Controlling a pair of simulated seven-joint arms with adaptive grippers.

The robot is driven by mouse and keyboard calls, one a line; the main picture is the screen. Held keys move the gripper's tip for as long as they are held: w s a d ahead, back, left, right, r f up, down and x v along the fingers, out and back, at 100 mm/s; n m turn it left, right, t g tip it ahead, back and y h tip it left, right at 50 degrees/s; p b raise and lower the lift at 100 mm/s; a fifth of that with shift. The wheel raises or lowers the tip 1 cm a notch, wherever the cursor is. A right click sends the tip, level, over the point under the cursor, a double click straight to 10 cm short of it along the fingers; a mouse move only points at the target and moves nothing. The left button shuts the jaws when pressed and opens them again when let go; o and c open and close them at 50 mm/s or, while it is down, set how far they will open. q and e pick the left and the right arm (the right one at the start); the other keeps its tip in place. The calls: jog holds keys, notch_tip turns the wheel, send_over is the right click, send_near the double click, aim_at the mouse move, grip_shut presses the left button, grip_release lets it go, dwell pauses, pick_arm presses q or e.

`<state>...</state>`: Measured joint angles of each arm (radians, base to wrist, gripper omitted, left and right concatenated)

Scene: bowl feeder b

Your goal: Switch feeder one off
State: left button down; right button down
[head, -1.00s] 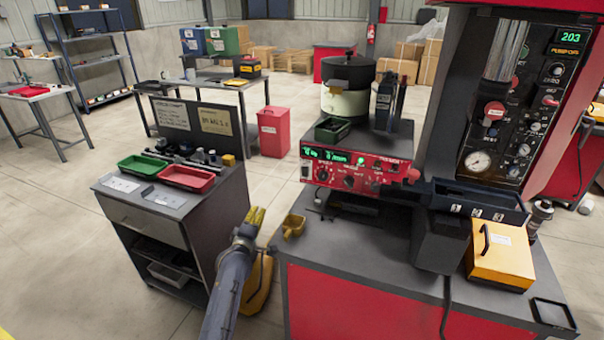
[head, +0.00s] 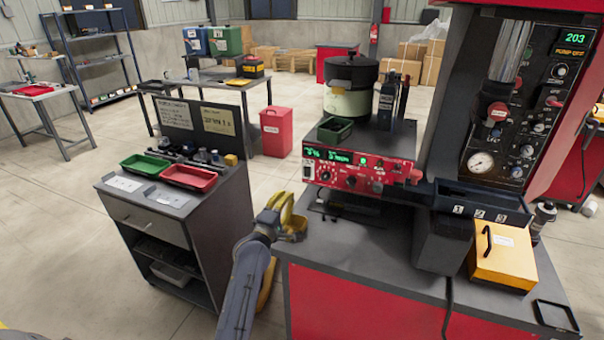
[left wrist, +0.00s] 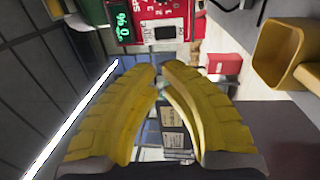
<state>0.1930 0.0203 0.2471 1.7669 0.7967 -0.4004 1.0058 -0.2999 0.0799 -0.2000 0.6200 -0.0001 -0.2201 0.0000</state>
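The feeder's red control panel (head: 360,170) has lit green digits, several dark knobs and a lit green lamp. A pale rocker switch (head: 308,172) sits at its left end. In the left wrist view the panel (left wrist: 155,28) shows turned on its side at the top, with its lit display (left wrist: 122,20). The bowl feeder (head: 350,88) stands behind the panel. My left gripper (head: 282,212) is in front of and below the panel's left end, apart from it. Its yellow fingers (left wrist: 159,70) nearly meet at the tips with nothing between them. My right gripper is not in view.
A yellow cup (head: 297,228) on the red bench is partly behind my left gripper; a yellow open container (left wrist: 280,55) shows at right in the wrist view. A cart with a green tray (head: 145,165) and a red tray (head: 188,178) stands left.

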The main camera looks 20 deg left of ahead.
aim_at(304, 169)
pick_arm(q)
jog(key=w, duration=0.4)
jog(key=w+r, duration=0.1)
jog(key=w, duration=0.8)
jog(key=shift+w+a+r, duration=0.2)
jog(key=shift+w+r, duration=0.05)
jog(key=shift+r, duration=0.1)
